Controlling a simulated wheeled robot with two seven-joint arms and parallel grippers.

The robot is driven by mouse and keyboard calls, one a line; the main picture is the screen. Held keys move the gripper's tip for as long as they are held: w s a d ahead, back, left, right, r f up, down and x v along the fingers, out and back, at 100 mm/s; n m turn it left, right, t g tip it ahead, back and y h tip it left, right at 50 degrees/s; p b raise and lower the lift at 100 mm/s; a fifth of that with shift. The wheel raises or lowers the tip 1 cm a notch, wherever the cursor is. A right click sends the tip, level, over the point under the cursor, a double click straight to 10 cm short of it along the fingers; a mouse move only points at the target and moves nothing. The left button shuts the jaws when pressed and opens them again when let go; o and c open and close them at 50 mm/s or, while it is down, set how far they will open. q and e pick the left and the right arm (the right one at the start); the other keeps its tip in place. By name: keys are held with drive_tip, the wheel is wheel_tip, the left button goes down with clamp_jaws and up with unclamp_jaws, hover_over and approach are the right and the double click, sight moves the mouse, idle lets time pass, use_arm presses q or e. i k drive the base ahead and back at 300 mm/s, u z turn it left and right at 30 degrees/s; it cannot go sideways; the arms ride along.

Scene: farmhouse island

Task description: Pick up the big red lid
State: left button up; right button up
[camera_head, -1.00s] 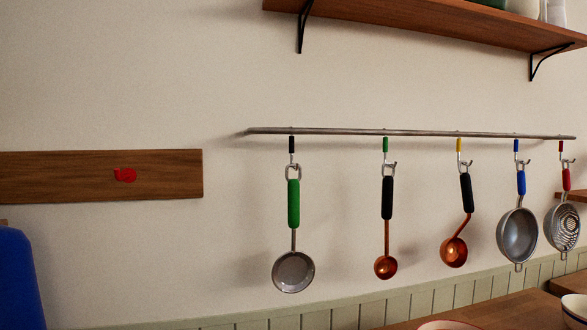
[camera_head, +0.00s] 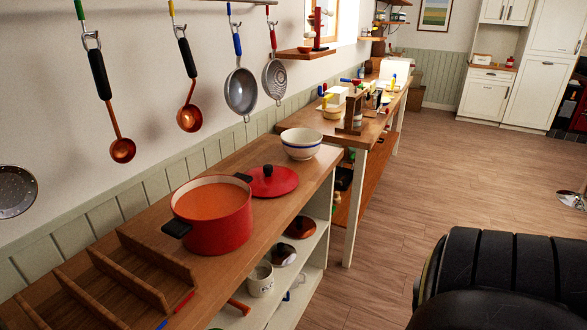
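A big red lid (camera_head: 284,184) with a dark knob lies flat on the wooden counter. It is just right of and behind a big red pot (camera_head: 219,226), which is open and filled with something orange. The pot's near black handle points left and its other handle points toward the lid. A smaller dark red lid (camera_head: 300,227) lies on the shelf below the counter. Neither of my grippers shows in the view.
A striped bowl (camera_head: 301,148) stands behind the lid. A wooden rack with dividers (camera_head: 130,283) fills the counter's near left. Ladles and strainers hang above from a rail. A black rounded object (camera_head: 497,277) is at lower right. The wooden floor (camera_head: 455,170) is clear in the middle.

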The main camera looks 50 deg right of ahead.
sight(269, 181)
drive_tip(key=z, duration=1.6)
